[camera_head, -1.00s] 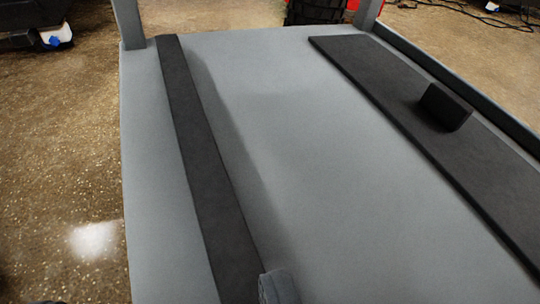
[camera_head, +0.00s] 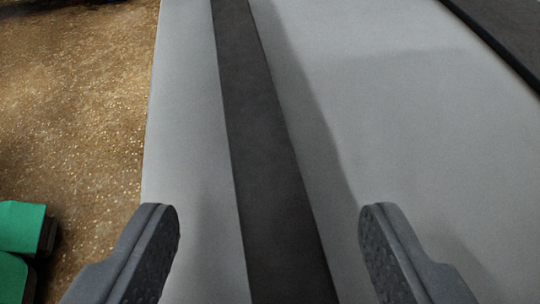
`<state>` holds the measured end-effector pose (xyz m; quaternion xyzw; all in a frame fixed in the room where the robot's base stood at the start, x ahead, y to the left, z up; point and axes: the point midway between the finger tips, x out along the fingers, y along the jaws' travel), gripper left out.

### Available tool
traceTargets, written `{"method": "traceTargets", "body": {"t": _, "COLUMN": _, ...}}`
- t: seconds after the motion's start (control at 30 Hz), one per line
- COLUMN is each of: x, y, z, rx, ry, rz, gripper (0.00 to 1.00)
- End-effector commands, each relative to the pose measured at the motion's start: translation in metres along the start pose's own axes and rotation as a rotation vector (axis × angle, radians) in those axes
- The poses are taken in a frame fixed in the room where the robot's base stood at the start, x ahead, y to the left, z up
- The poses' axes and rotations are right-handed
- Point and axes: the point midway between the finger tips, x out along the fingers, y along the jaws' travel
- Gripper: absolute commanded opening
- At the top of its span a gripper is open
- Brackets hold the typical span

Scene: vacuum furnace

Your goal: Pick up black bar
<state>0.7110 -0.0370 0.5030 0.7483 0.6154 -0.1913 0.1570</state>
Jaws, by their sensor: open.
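A long flat black bar (camera_head: 265,150) lies on a grey table (camera_head: 370,120). It runs from the top of the view down past the bottom edge, so its near end is out of view. My gripper (camera_head: 270,225) is open and empty. One finger is to the left of the bar and the other to the right, with grey surface showing between each finger and the bar. I cannot tell how high the fingers are above the table.
A dark flat plate (camera_head: 505,35) lies on the table at the top right. The table's left edge borders a brown speckled floor (camera_head: 75,110). Green objects (camera_head: 22,240) show at the lower left. The table between the bar and the plate is clear.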

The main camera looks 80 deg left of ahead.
Motion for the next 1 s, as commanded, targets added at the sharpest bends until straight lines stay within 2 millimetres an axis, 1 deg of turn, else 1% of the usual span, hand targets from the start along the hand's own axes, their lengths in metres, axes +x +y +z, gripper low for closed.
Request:
{"method": "traceTargets", "body": {"t": 0.03, "x": 0.009, "y": -0.001, "z": 0.002, "rx": -0.001, "ry": 0.001, "rz": -0.003, "gripper": 0.58}}
{"method": "traceTargets", "body": {"t": 0.2, "x": 0.032, "y": 0.0, "z": 0.002, "rx": -0.001, "ry": 0.001, "rz": -0.002, "gripper": 0.58}}
{"method": "traceTargets", "body": {"t": 0.3, "x": 0.038, "y": 0.0, "z": 0.001, "rx": -0.001, "ry": -0.001, "rz": -0.001, "gripper": 0.58}}
{"method": "traceTargets", "body": {"t": 0.47, "x": 0.037, "y": 0.0, "z": 0.0, "rx": -0.001, "ry": 0.0, "rz": 0.0, "gripper": 0.58}}
{"method": "traceTargets", "body": {"t": 0.5, "x": 0.037, "y": 0.0, "z": 0.0, "rx": -0.001, "ry": 0.0, "rz": 0.0, "gripper": 0.55}}
{"method": "traceTargets", "body": {"t": 0.57, "x": 0.037, "y": 0.0, "z": 0.0, "rx": 0.0, "ry": 0.0, "rz": 0.0, "gripper": 0.39}}
{"method": "traceTargets", "body": {"t": 0.6, "x": 0.037, "y": 0.0, "z": 0.0, "rx": 0.0, "ry": 0.0, "rz": 0.0, "gripper": 0.28}}
{"method": "traceTargets", "body": {"t": 0.67, "x": 0.037, "y": 0.0, "z": 0.0, "rx": 0.0, "ry": 0.0, "rz": 0.0, "gripper": 0.11}}
{"method": "traceTargets", "body": {"t": 0.7, "x": 0.037, "y": 0.0, "z": 0.0, "rx": 0.0, "ry": 0.0, "rz": 0.0, "gripper": 0.0}}
{"method": "traceTargets", "body": {"t": 1.0, "x": 0.036, "y": 0.0, "z": 0.001, "rx": 0.001, "ry": 0.0, "rz": 0.001, "gripper": 0.0}}
